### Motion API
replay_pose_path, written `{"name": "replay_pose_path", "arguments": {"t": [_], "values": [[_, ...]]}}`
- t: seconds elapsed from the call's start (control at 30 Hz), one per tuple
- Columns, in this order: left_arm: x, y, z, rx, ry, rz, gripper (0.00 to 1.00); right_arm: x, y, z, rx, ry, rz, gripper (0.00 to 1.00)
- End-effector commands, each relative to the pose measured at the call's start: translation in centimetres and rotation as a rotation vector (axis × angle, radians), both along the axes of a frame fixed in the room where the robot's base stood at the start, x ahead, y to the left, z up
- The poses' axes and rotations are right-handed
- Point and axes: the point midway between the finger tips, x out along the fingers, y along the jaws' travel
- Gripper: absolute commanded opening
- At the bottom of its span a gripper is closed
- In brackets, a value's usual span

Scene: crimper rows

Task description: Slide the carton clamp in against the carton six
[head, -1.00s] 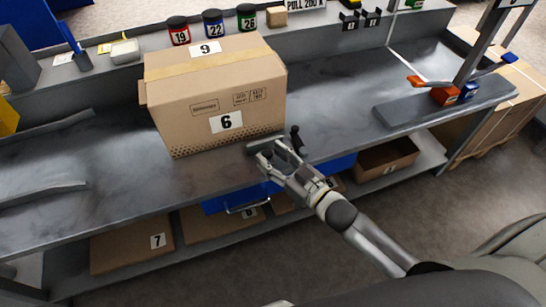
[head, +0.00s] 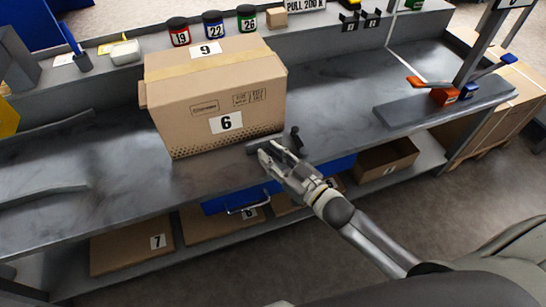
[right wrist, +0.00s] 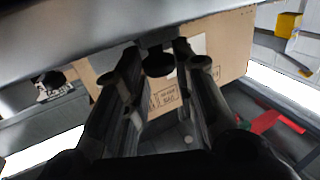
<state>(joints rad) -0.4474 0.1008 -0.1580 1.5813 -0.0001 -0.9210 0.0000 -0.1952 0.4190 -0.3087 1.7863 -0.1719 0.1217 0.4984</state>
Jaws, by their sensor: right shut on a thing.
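Carton six (head: 222,100) is a brown taped box standing on the grey bench, with a 6 label on its front and a 9 label on top. The carton clamp (head: 258,147) is a low dark bar with an upright dark post, at the carton's front right lower edge. Whether it touches the carton I cannot tell. My right gripper (head: 270,154) is at the clamp, shut on it. In the right wrist view its fingers (right wrist: 155,66) flank a dark round knob (right wrist: 158,62), with the carton (right wrist: 228,42) behind. My left gripper is not in view.
Jars labelled 19 (head: 179,33), 22 (head: 213,26) and 26 (head: 247,20) stand on the ledge behind. A blue drawer (head: 235,201) and cartons are below. The bench right of the carton is mostly clear.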

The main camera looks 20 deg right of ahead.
Motion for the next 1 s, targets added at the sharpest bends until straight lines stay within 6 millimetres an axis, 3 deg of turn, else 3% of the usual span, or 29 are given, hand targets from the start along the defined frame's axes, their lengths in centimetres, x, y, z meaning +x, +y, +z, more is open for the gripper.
{"name": "replay_pose_path", "arguments": {"t": [0.23, 0.57, 0.6, 0.73, 1.0], "values": [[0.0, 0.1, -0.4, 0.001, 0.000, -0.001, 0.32, 2.7, 0.1, 0.1, 0.000, -0.002, 0.000, 0.00], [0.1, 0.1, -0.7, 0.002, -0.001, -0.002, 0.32, 3.1, 0.1, 0.0, -0.001, 0.000, -0.001, 0.00], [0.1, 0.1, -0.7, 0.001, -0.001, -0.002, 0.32, 3.1, 0.1, 0.0, -0.001, 0.000, -0.001, 0.27], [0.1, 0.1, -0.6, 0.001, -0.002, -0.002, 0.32, 3.1, 0.1, 0.0, -0.001, 0.000, 0.000, 0.44], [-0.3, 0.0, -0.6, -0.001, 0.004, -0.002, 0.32, 3.1, 0.1, 0.1, 0.000, -0.001, 0.000, 0.45]]}}
